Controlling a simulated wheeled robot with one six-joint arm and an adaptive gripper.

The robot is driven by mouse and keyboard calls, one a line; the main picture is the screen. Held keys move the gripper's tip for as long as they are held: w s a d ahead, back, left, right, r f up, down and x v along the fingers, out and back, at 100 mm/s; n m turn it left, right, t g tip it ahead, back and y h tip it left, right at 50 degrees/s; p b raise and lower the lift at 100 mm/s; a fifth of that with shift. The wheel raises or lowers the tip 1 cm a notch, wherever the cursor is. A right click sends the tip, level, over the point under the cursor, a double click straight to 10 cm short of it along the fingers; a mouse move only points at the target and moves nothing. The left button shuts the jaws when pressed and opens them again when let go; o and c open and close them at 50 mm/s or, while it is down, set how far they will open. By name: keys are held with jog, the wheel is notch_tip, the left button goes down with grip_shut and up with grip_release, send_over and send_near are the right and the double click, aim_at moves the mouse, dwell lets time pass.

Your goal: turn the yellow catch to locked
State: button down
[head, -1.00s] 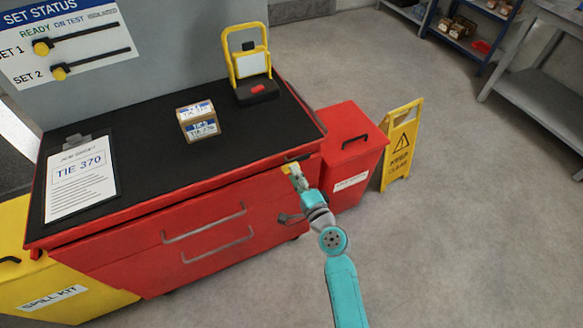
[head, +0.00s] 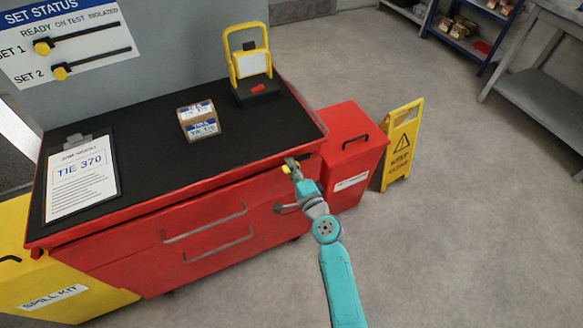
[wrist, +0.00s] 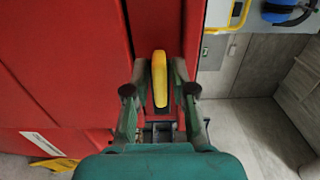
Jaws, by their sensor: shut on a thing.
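The yellow catch (wrist: 160,78) is on the front of the red cabinet (head: 215,225), near its top right corner. In the wrist view it is a long yellow lever between the two fingers, lying nearly in line with them. My gripper (wrist: 160,88) is shut on the catch, one finger on each side. In the head view my gripper (head: 292,167) is at the cabinet's upper right edge, and only a small bit of yellow shows there. The catch's base and any locked mark are hidden or too small to read.
A red bin (head: 350,160) stands right of the cabinet, with a yellow warning sign (head: 402,148) beside it. A yellow work lamp (head: 250,75), a labelled box (head: 198,120) and a clipboard (head: 80,180) are on the cabinet's black top.

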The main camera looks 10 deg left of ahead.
jog(key=shift+m, duration=0.5)
jog(key=m, duration=1.3)
jog(key=shift+m, duration=1.9)
jog(key=shift+f, duration=0.1)
jog(key=c, duration=1.2)
grip_release()
